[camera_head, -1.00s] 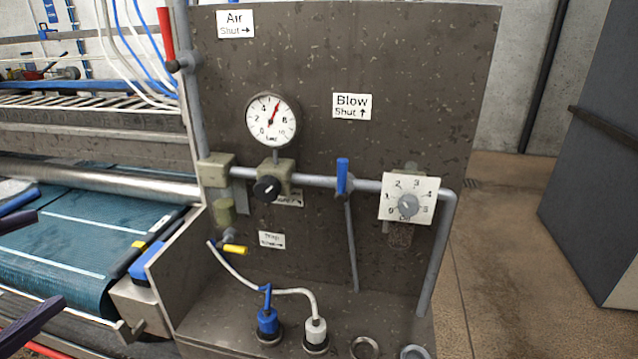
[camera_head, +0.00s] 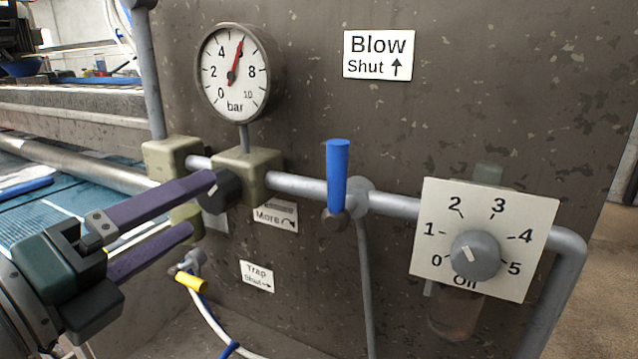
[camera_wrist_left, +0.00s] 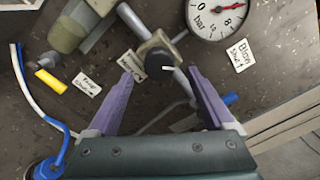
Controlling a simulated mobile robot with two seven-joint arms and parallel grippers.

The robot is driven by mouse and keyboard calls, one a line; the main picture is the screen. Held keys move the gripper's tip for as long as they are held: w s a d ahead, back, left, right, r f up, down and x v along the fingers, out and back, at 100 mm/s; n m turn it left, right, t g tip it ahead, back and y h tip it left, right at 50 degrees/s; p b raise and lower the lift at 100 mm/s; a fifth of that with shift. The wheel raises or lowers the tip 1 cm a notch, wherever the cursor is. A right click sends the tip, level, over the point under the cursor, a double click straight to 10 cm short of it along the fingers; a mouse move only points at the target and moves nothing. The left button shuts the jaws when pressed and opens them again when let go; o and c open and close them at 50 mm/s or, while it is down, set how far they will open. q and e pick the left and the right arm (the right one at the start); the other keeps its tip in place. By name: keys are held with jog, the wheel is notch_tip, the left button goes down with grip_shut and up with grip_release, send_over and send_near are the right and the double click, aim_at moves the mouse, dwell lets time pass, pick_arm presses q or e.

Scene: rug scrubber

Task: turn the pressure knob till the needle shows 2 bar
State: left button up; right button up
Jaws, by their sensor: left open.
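The round pressure gauge (camera_head: 240,73) is on the panel; its red needle points up and slightly right, between 4 and 8, about at 6 bar. It also shows at the top of the left wrist view (camera_wrist_left: 218,14). The black pressure knob (camera_head: 222,192) with a white mark is on the pale block below the gauge, above a "More" arrow label (camera_head: 276,215). My left gripper (camera_head: 201,207) is open, its purple fingers pointing at the knob. In the left wrist view the knob (camera_wrist_left: 157,63) lies between and just beyond the fingertips (camera_wrist_left: 160,75). My right gripper is not in view.
Along the pipe to the right are a blue lever (camera_head: 337,175) and a white dial plate (camera_head: 530,235) with a grey oil knob (camera_head: 476,254). A yellow-handled trap valve (camera_head: 191,282) and a hose are below the left fingers.

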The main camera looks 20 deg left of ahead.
aim_at(210, 199)
pick_arm(q)
jog(key=shift+w+d, duration=0.2)
jog(key=shift+w, duration=2.05)
jog(key=shift+c, duration=0.2)
jog(key=c, duration=1.3)
